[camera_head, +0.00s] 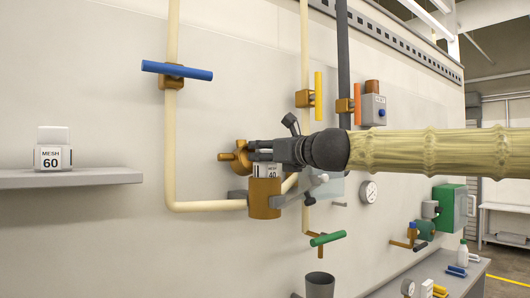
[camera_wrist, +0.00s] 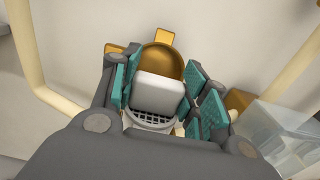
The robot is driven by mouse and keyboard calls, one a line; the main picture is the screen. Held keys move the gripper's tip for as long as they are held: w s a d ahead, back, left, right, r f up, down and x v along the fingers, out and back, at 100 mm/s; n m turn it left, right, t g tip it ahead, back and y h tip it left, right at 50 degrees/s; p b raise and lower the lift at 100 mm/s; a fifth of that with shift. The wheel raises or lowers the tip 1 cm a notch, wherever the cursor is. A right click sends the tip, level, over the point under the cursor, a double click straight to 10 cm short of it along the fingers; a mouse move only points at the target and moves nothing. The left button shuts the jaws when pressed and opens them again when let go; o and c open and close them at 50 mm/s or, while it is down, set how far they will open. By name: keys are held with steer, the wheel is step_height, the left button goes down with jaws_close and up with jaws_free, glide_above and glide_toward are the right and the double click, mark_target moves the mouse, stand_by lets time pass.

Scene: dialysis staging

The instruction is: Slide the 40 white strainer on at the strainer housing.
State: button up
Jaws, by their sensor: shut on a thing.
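My gripper (camera_head: 262,157) is shut on the white 40 strainer (camera_head: 267,171), whose "40" label partly shows below the fingers. In the wrist view the strainer's pale block (camera_wrist: 160,92) and dark mesh (camera_wrist: 152,119) lie between the teal finger pads. The orange-brown strainer housing (camera_head: 264,198) is directly below the strainer in the head view. The strainer's lower end is at or just above the housing's top; I cannot tell whether it is inside. A round orange-brown part with a tab (camera_head: 235,157) is just left of the fingertips; it resembles an open cap.
A white MESH 60 strainer (camera_head: 53,149) stands on a grey wall shelf (camera_head: 75,178) at left. Cream pipes (camera_head: 170,130) and a blue-handled valve (camera_head: 177,70) are near the gripper. A clear box (camera_wrist: 280,130) sits at right in the wrist view.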

steer(key=shift+f+b, duration=0.9)
steer(key=shift+f, duration=0.15)
steer(key=shift+r, duration=0.25)
steer(key=shift+r+p, duration=1.2)
steer(key=shift+r, duration=0.2)
steer(key=shift+b, duration=0.35)
stand_by(1.4)
steer(key=shift+f+b, duration=1.5)
steer(key=shift+f, duration=0.1)
steer(key=o, duration=1.1)
steer(key=shift+f, duration=0.1)
